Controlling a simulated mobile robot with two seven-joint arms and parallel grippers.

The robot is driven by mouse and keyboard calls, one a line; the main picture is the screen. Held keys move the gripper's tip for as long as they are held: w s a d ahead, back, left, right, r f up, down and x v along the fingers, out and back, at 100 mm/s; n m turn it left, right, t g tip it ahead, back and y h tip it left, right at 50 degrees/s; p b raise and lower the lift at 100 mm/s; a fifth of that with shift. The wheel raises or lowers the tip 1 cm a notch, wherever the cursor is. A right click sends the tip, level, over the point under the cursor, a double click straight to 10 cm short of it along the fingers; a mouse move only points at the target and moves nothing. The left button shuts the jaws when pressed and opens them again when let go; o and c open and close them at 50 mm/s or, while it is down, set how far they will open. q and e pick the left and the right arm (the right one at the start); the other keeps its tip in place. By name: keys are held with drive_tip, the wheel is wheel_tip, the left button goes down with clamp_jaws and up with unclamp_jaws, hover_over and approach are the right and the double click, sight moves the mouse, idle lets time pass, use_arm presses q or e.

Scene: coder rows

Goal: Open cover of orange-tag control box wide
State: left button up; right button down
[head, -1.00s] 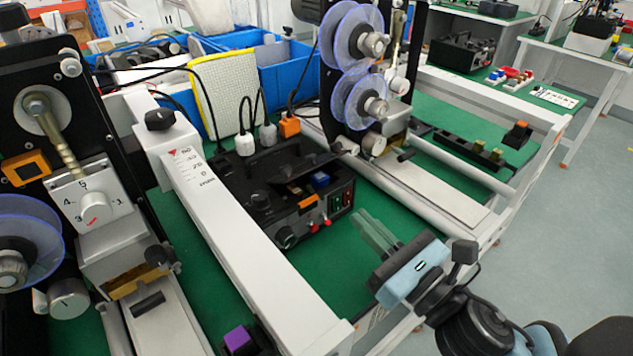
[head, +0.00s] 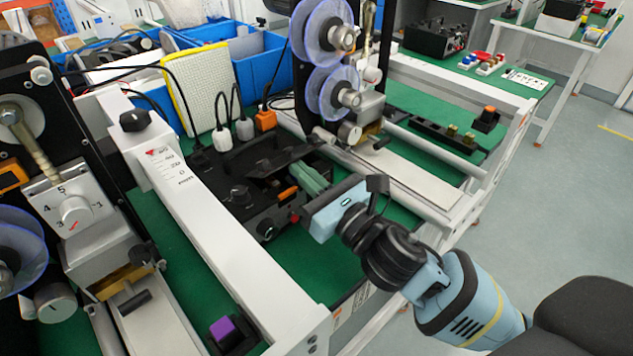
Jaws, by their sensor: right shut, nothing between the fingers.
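The black control box (head: 258,222) sits on the green bench top between the two machines. It has knobs and red buttons along its front, and its orange tag (head: 287,194) shows on the upper front. Its dark cover (head: 286,160) stands tilted partly up over the top. My right gripper (head: 302,170) is shut and empty, with its greenish fingers over the right part of the box, close to the cover's edge. I cannot tell whether they touch it. The fingers and gripper body hide the box's right end. My left gripper is not in view.
A long white beam (head: 215,250) runs left of the box. A machine with clear blue-rimmed reels (head: 330,92) stands behind right. Plugs with cables (head: 243,128) are behind the box. A purple button (head: 222,329) is at the front. Green bench top is free before the box.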

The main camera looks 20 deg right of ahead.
sight(296, 157)
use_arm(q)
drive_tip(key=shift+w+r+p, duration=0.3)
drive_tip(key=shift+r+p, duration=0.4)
use_arm(e)
drive_tip(key=shift+w+r, duration=0.1)
drive_tip(key=shift+r, duration=0.1)
idle(0.5)
